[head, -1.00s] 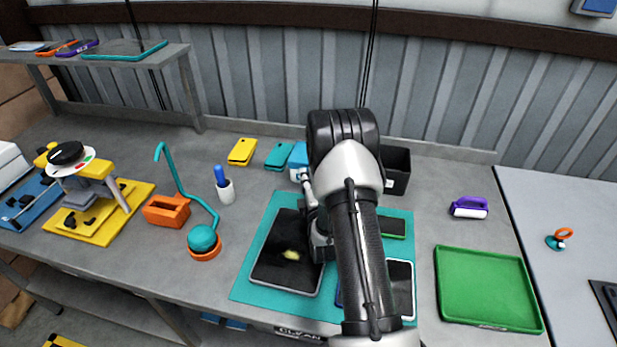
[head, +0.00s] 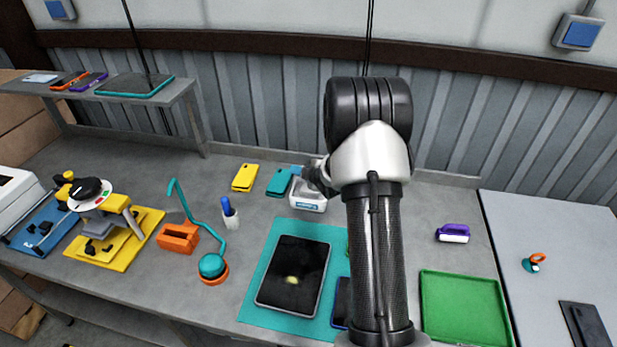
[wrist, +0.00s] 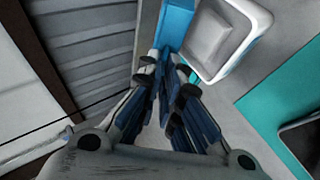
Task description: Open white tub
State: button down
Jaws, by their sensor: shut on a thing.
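The white tub (head: 308,198) stands on the bench behind the teal mat, with a blue label on its front. In the wrist view the tub (wrist: 226,38) shows its pale inside, so its top is at least partly open. A blue flat piece, seemingly its lid (wrist: 174,24), stands raised along the tub's side. My gripper (wrist: 167,68) is shut on this blue piece at its fingertips. In the head view my gripper (head: 313,178) is beside the tub, partly hidden by my arm.
A teal mat (head: 256,301) with a dark tablet (head: 293,274) lies in front. Yellow (head: 245,177) and teal (head: 279,182) cases lie left of the tub. A cup with a blue stick (head: 231,218) stands nearby. A green tray (head: 464,308) lies right.

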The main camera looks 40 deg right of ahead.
jog(key=w+d+r+p, duration=0.1)
jog(key=w+d, duration=0.1)
jog(key=w+d+r+p, duration=0.1)
jog(key=d+r, duration=0.1)
jog(key=w+d+r+p, duration=0.1)
jog(key=w+d, duration=0.1)
jog(key=shift+w+d+r+p, duration=0.1)
jog(key=shift+w+r+p, duration=0.05)
jog(key=shift+w+p, duration=0.15)
jog(key=shift+w+d+p, duration=0.5)
jog(key=shift+w+d, duration=0.05)
jog(key=c, duration=1.8)
grip_release()
jog(key=shift+s+f, duration=0.1)
jog(key=shift+f, duration=0.1)
jog(key=v, duration=1.2)
jog(key=shift+o, duration=0.5)
jog(key=shift+a, duration=0.15)
